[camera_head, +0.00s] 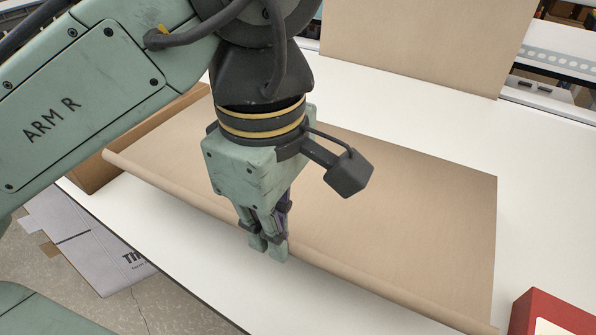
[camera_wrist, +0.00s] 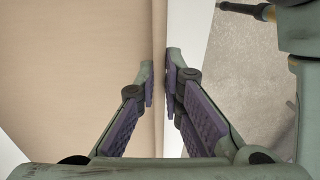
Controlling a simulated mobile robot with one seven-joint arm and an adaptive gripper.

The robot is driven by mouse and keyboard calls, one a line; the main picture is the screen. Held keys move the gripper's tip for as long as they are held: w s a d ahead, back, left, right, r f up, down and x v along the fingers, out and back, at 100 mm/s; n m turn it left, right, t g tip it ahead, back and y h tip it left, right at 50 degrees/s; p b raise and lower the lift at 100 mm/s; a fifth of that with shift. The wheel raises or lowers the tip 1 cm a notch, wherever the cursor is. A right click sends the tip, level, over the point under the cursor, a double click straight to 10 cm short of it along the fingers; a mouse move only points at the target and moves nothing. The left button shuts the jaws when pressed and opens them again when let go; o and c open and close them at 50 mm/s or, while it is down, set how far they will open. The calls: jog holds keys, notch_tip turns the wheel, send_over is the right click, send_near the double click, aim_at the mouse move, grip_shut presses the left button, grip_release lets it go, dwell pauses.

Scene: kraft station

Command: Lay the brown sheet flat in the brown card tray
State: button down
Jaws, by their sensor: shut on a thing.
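The brown sheet (camera_head: 420,210) spreads across the white table in the head view, its near long edge curled into a narrow roll. My gripper (camera_head: 268,247) is shut on that near edge, about midway along it. In the wrist view the fingertips (camera_wrist: 159,75) close on the rolled edge, with the sheet (camera_wrist: 75,70) filling the left side. A brown card wall, which looks like part of the card tray (camera_head: 94,174), shows at the sheet's left end. The sheet and my arm hide most of it, so I cannot tell how the sheet lies relative to the tray floor.
Another brown panel (camera_head: 410,42) stands at the back. A red box (camera_head: 548,315) is at the near right corner, close to the sheet's end. A printed flattened carton (camera_head: 90,245) lies on the floor at left. White table (camera_head: 440,125) is bare behind the sheet.

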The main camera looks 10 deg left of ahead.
jog(key=shift+s+a+r+p, duration=0.1)
jog(key=shift+s+r+p, duration=0.2)
jog(key=shift+r+p, duration=0.45)
jog(key=shift+r, duration=0.15)
